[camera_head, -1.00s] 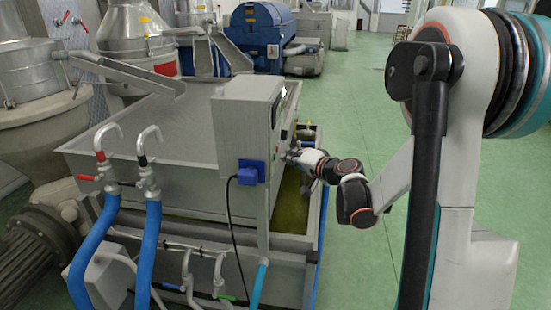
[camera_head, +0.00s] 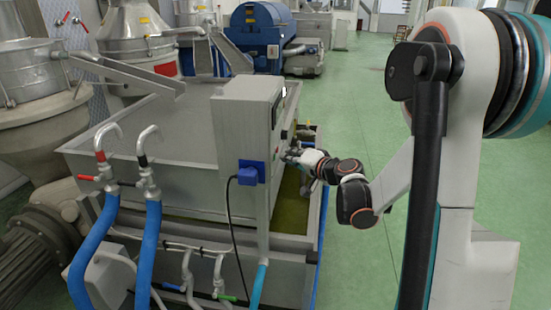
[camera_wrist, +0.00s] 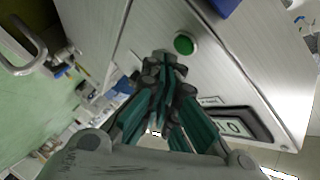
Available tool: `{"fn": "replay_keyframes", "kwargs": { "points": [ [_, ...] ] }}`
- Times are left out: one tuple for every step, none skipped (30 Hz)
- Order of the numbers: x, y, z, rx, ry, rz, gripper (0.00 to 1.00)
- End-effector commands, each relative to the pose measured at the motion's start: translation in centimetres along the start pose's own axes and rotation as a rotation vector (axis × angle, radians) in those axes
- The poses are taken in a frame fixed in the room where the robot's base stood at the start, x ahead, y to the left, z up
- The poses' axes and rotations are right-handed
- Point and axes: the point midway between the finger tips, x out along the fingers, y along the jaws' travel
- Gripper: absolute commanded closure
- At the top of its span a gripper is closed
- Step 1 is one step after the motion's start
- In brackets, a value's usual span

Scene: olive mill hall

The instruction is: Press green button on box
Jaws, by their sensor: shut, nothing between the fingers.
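The grey metal control box (camera_head: 240,128) stands on a post at the tank's front right corner in the head view. In the wrist view the box's face (camera_wrist: 225,80) fills the upper right. The round green button (camera_wrist: 184,44) sits on that face. My gripper (camera_wrist: 165,62) is shut, with its fingertips together just below and left of the button. A small gap to the button shows in the picture; whether the tips touch the face I cannot tell. In the head view my gripper (camera_head: 288,152) is at the box's right side, and the button is hidden there.
A black-framed display or switch (camera_wrist: 232,125) is lower on the face. A blue plug (camera_head: 248,173) with a black cable is on the box's near side. The grey tank (camera_head: 130,125) with blue hoses (camera_head: 152,245) lies left. Green floor to the right is open.

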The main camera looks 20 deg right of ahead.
Motion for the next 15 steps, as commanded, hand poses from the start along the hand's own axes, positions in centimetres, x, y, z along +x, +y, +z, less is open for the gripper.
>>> {"fn": "replay_keyframes", "kwargs": {
  "points": [
    [0.0, 0.0, 0.0, 0.0, 0.0, 0.0, 1.0],
    [0.0, 0.0, 0.0, 0.0, 0.0, 0.0, 1.0],
    [0.0, 0.0, 0.0, 0.0, 0.0, 0.0, 1.0],
    [0.0, 0.0, 0.0, 0.0, 0.0, 0.0, 1.0],
    [0.0, 0.0, 0.0, 0.0, 0.0, 0.0, 1.0],
    [0.01, 0.0, 0.0, 0.0, 0.0, 0.0, 1.0],
    [0.02, -0.01, 0.02, 0.0, 0.0, 0.0, 1.0],
    [0.04, -0.03, 0.04, 0.0, 0.0, 0.0, 1.0],
    [0.1, -0.07, 0.09, 0.0, 0.0, 0.0, 1.0],
    [0.15, -0.11, 0.14, 0.0, -0.001, 0.0, 1.0],
    [0.22, -0.16, 0.2, 0.0, -0.001, -0.001, 1.0],
    [0.31, -0.23, 0.28, 0.0, -0.001, -0.001, 1.0],
    [0.39, -0.29, 0.34, 0.0, -0.001, -0.001, 1.0],
    [0.45, -0.34, 0.38, 0.0, -0.001, -0.001, 1.0],
    [0.53, -0.4, 0.43, 0.0, 0.0, 0.0, 1.0]
  ]
}}
